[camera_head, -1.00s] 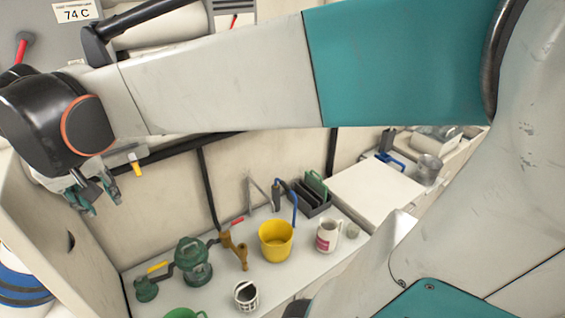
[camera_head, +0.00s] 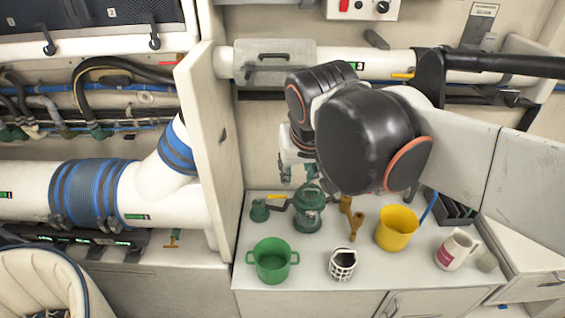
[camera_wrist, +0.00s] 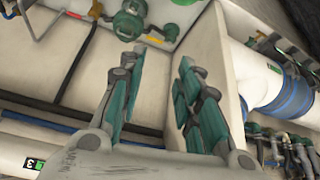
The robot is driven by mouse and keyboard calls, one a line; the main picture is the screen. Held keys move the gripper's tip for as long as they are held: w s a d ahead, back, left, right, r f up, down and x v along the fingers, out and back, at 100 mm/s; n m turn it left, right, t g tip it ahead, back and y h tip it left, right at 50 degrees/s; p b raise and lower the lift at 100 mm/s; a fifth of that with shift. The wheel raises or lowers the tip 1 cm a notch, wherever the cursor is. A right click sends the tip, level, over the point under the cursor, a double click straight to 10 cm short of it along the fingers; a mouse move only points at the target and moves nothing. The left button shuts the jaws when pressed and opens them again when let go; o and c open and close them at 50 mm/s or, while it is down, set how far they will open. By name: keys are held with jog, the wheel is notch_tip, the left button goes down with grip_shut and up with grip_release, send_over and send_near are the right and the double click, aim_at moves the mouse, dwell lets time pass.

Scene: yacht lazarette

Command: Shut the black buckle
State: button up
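I cannot tell for sure which part is the black buckle. Two black hook-shaped latches, a left one (camera_head: 48,42) and a right one (camera_head: 153,38), hang below the dark mesh panel at the upper left. A black handle-like fitting (camera_head: 268,68) lies across a grey cover on the white pipe. My gripper (camera_head: 299,173) is in front of the wall above the counter, partly hidden by my arm, and apart from all of these. In the wrist view my gripper (camera_wrist: 160,58) has its fingers spread with nothing between them.
A pale upright partition (camera_head: 205,150) stands left of my gripper. A thick white pipe with blue bands (camera_head: 90,190) runs at the left.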

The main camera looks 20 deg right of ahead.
jog(key=shift+s+d+f+b, duration=0.15)
jog(key=shift+s+f+b, duration=0.3)
jog(key=shift+s+f, duration=0.4)
jog(key=shift+f, duration=0.2)
jog(key=s+a+f+n+t+b, duration=0.1)
jog(key=s+f+b, duration=0.1)
jog(key=f+b, duration=0.2)
jog(key=s+a+f+n+t+y+b, duration=0.1)
jog(key=s+f+b, duration=0.1)
jog(key=f+b, duration=0.3)
notch_tip(320, 180, down, 4)
jog(key=shift+s+r, duration=0.1)
jog(key=shift+s, duration=0.25)
